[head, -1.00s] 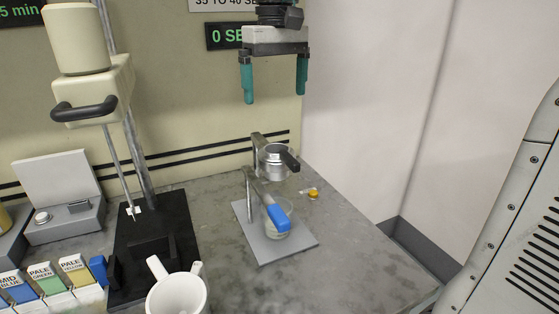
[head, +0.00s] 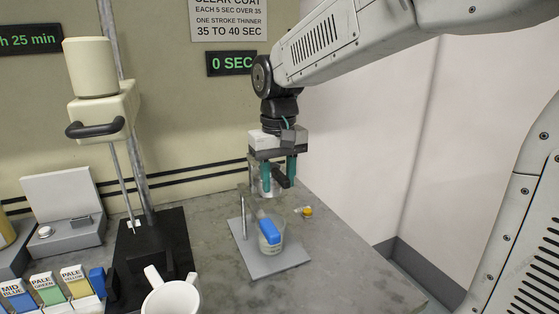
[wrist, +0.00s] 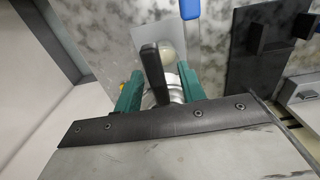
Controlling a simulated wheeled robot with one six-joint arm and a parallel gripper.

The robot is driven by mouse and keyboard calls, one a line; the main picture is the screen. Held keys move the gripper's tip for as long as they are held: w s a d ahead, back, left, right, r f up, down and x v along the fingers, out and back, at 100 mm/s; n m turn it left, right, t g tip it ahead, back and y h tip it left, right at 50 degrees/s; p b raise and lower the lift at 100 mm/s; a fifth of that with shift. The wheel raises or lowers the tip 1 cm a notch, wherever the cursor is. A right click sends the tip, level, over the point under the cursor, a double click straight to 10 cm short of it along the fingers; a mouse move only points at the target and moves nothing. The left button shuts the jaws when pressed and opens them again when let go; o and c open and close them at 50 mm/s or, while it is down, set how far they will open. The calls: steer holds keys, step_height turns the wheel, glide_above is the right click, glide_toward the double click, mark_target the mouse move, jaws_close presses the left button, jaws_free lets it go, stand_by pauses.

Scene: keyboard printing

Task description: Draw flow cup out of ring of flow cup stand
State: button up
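The flow cup (head: 267,184) is a silvery cup with a black handle, upright at the ring of its stand. The stand's grey base plate (head: 285,262) and thin post (head: 244,215) show in the head view. The ring is mostly hidden by my gripper and the cup. My gripper (head: 278,175) points down with its teal fingers on opposite sides of the cup. In the wrist view the cup (wrist: 172,84) fills the gap between the fingers, which appear to touch it. The black handle (wrist: 152,70) rises between them.
A white mug (head: 172,298) and a mixer (head: 105,105) are at left. The table's front right is clear.

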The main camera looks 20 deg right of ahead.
steer(key=shift+f, duration=0.4)
jaws_close()
steer(key=shift+r, duration=0.15)
steer(key=shift+r, duration=2.9)
steer(key=shift+r, duration=2)
